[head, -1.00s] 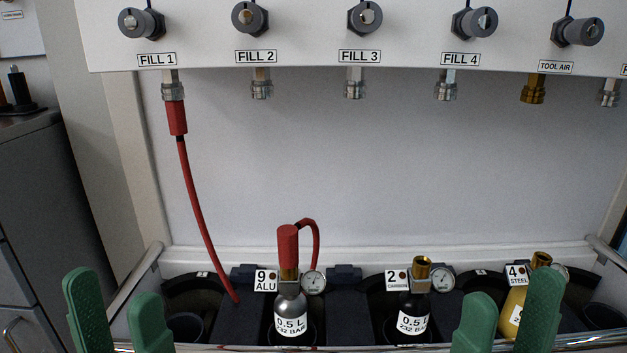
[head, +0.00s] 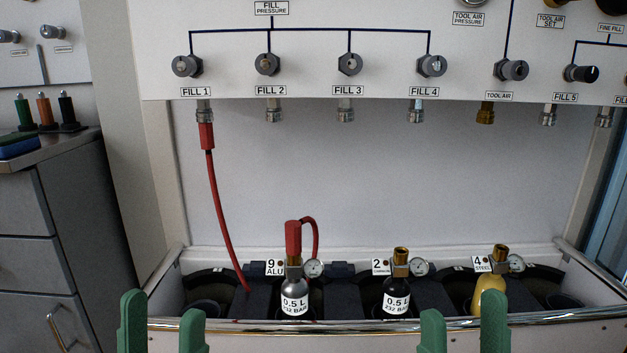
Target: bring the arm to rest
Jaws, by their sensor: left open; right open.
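My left gripper (head: 162,326) is open and empty at the bottom left of the head view, in front of the trough's front rail. My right gripper (head: 463,324) is open and empty at the bottom right, its fingers in front of the rail and partly over the yellow cylinder (head: 487,290). A red hose (head: 219,205) hangs from the FILL 1 outlet (head: 204,112) down into the trough. A red connector (head: 293,237) with a hose loop sits on top of the grey cylinder (head: 294,293) by the ALU tag.
A black cylinder (head: 396,294) stands mid-trough with a bare brass valve. The metal front rail (head: 330,325) runs across just beyond my grippers. The fill panel (head: 330,80) overhangs the trough. A grey drawer cabinet (head: 50,230) stands at the left.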

